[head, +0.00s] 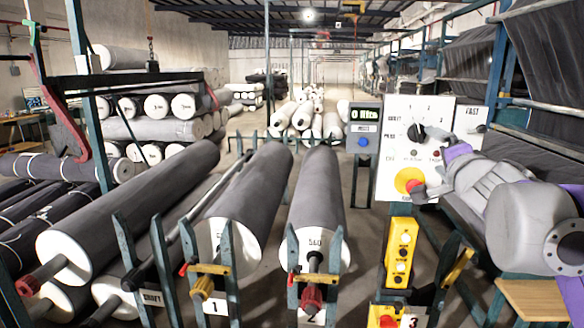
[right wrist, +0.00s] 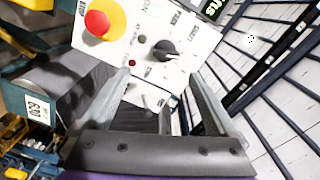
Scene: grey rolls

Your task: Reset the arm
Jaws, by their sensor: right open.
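My right arm (head: 530,225) comes in from the right in the head view. Its gripper (head: 424,186) is in front of the lower part of a white control panel (head: 440,112). In the right wrist view the gripper (right wrist: 163,86) has its two grey fingers spread, with nothing between them. The panel (right wrist: 128,62) lies beyond the fingertips, with a black rotary knob (right wrist: 164,50) and a red button on yellow (right wrist: 98,22). Whether a finger touches the panel cannot be told. My left gripper does not show.
Large grey rolls (head: 245,215) lie on blue stands at the centre and left. A yellow button box (head: 401,252) stands below the panel. A red hook (head: 70,130) hangs at left. Blue racks with dark fabric (head: 545,60) line the right.

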